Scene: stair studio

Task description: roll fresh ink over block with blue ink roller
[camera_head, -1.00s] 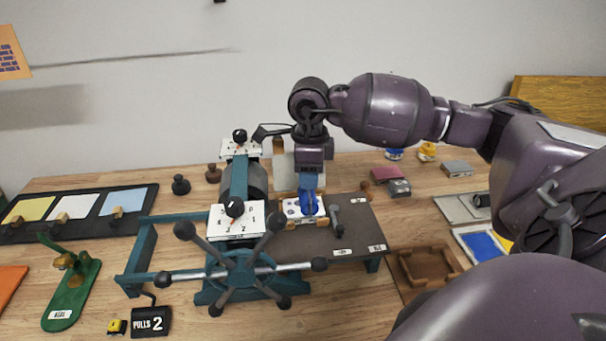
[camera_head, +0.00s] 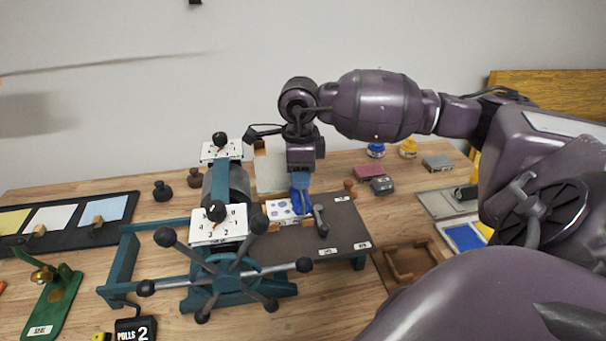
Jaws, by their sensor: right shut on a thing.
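My right gripper (camera_head: 301,168) points down over the press bed and is shut on the blue ink roller (camera_head: 301,190). The roller's lower end is at the right part of the block (camera_head: 280,214); I cannot tell whether it touches the face. The block is pale with blue round marks and lies on the dark press bed (camera_head: 340,218). My left gripper is not in view.
The teal press with its roller and spoked wheel (camera_head: 222,274) stands left of the block. A dark bar-like tool (camera_head: 320,222) lies just right of the block. A brown tray (camera_head: 405,262), a blue ink slab (camera_head: 464,237) and ink jars (camera_head: 376,150) are further right.

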